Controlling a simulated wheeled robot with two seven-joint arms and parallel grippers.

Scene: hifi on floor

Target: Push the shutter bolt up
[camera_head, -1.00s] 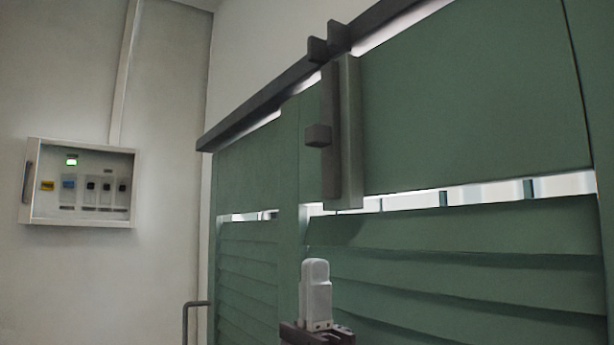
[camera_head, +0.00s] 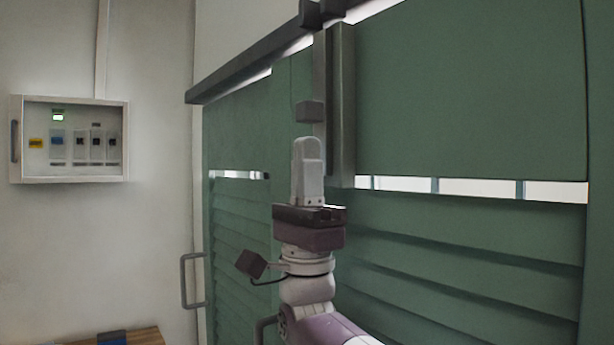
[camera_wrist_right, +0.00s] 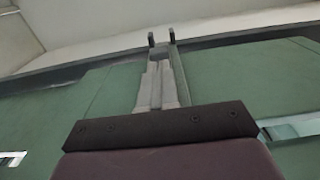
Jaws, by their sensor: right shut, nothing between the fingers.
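The shutter bolt (camera_head: 319,85) is a dark vertical bar on the green shutter (camera_head: 470,90), with a small square knob (camera_head: 310,111) sticking out to its left. Its top end lies near the dark bracket on the top rail. My right gripper (camera_head: 308,142) points up, its pale fingers shut and empty. In the head view its tips are just below the knob; I cannot tell whether they touch it. In the right wrist view the shut fingers (camera_wrist_right: 157,70) point up towards the rail and hide most of the bolt. My left gripper is not in view.
The dark top rail (camera_head: 250,68) crosses the shutter, with two bracket prongs (camera_head: 320,12). A breaker box (camera_head: 70,138) hangs on the left wall.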

